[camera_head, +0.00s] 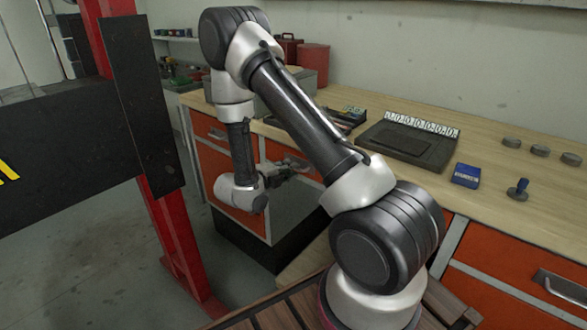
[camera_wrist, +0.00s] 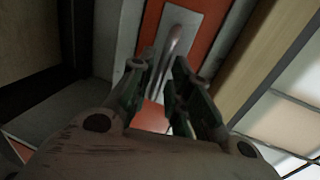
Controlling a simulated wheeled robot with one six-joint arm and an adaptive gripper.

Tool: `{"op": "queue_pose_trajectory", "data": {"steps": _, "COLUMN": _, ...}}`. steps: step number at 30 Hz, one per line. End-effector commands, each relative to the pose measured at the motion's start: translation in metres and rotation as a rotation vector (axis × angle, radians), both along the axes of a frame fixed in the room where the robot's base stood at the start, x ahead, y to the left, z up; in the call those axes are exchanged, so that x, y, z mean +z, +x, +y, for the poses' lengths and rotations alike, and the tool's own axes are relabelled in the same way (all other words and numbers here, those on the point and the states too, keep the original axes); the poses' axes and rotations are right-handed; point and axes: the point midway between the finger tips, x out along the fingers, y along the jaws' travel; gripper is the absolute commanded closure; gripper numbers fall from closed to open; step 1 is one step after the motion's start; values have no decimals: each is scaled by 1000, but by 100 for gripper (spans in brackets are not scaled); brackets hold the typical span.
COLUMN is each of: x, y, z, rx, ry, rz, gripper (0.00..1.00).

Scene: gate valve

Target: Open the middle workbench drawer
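The orange middle drawer (camera_head: 275,149) sits under the worktop and looks shut, partly hidden by my arm. In the wrist view, its orange front (camera_wrist: 207,22) carries a grey bar handle (camera_wrist: 175,42) on a pale plate. My gripper (camera_head: 296,163) is at the drawer front in the head view, where the handle is hard to make out. In the wrist view, my gripper (camera_wrist: 159,68) is open, with one finger on each side of the handle's near end. I cannot tell whether the fingers touch it.
The wooden worktop (camera_head: 500,180) holds a dark tray (camera_head: 408,143), a blue box (camera_head: 466,175) and a stamp (camera_head: 518,189). Orange drawers flank the middle one: left (camera_head: 209,129) and right (camera_head: 520,262). A red post (camera_head: 170,225) stands at left. Floor (camera_head: 90,265) is clear there.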

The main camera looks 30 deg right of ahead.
Motion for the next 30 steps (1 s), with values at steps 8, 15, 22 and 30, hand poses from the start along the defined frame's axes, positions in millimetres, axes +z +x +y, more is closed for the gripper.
{"op": "queue_pose_trajectory", "data": {"steps": 8, "x": -5, "y": 9, "z": -26, "rx": -2, "ry": 1, "rz": -1, "gripper": 81}}
{"op": "queue_pose_trajectory", "data": {"steps": 15, "x": -5, "y": 9, "z": -26, "rx": -1, "ry": 1, "rz": -2, "gripper": 81}}
{"op": "queue_pose_trajectory", "data": {"steps": 22, "x": -5, "y": 9, "z": -26, "rx": -2, "ry": 1, "rz": -3, "gripper": 100}}
{"op": "queue_pose_trajectory", "data": {"steps": 30, "x": -6, "y": 9, "z": -21, "rx": 1, "ry": 1, "rz": -2, "gripper": 100}}
